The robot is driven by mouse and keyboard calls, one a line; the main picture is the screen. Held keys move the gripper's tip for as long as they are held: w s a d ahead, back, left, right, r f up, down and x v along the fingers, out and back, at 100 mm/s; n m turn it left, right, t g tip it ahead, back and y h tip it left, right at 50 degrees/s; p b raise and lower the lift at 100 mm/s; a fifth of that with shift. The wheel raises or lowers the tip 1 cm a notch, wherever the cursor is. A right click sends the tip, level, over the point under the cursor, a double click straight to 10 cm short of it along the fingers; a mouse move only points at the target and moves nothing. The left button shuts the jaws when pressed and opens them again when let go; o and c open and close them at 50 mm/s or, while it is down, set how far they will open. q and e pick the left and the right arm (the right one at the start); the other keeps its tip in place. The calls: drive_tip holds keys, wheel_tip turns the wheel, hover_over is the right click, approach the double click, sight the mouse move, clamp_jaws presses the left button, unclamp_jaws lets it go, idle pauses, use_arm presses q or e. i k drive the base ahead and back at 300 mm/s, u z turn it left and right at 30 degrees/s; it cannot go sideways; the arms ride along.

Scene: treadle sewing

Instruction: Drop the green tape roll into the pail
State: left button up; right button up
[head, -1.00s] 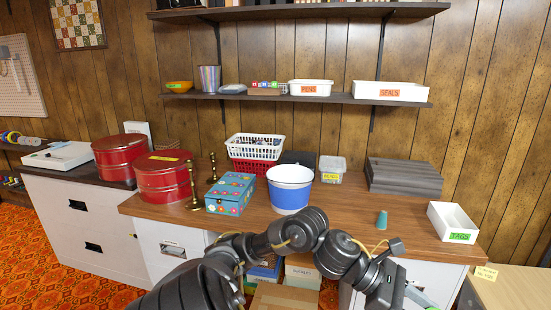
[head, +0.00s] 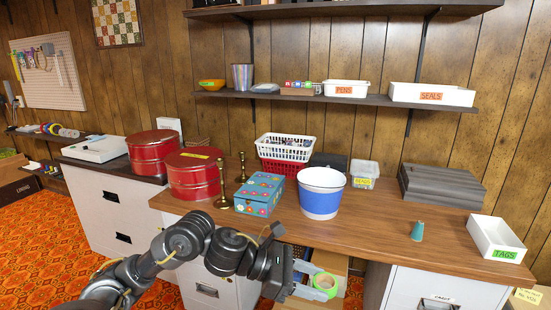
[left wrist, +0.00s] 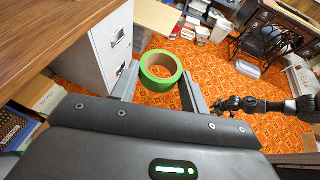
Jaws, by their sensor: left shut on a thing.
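The green tape roll (head: 334,292) is in my left gripper (head: 312,282), in front of the desk and below its top. In the left wrist view the roll (left wrist: 160,84) sits between the two fingers of the left gripper (left wrist: 159,84), which is shut on it. The pail (head: 320,204), white with a blue band, stands upright on the desk, above and behind the gripper in the head view. The pail is not in the left wrist view. A dark arm, apparently my right one, shows in the left wrist view; its gripper (left wrist: 222,104) is too small to judge.
A teal cone (head: 417,231) and a TAGS tray (head: 497,239) are at the right.

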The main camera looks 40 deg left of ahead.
sight(308, 212)
drive_tip(key=u, duration=0.05)
drive_tip(key=i, duration=1)
drive_tip(key=z, duration=0.05)
